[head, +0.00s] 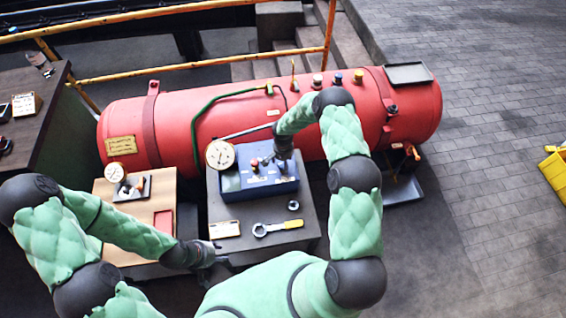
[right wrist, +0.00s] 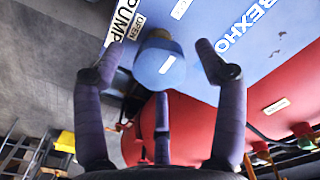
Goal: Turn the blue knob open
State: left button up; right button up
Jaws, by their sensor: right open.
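The blue knob (right wrist: 158,65) shows as a round blue cap with a pale mark in the right wrist view, on a blue panel beside a label reading "OPEN" and "PUMP". My right gripper (right wrist: 155,75) is open, its dark fingers spread on both sides of the knob, with a third finger below it. In the head view the right gripper (head: 283,158) is over the right part of the blue box (head: 245,186) and hides the knob. My left gripper (head: 212,252) is low in front of the grey cabinet, away from the box; its fingers are too small to read.
A red tank (head: 230,115) lies behind the box. A gauge (head: 220,154) stands at the box's left. A wooden stand (head: 140,225) is at left.

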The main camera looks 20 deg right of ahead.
jog(key=shift+f, duration=0.2)
jog(key=c, duration=1.1)
jog(key=shift+c, duration=0.2)
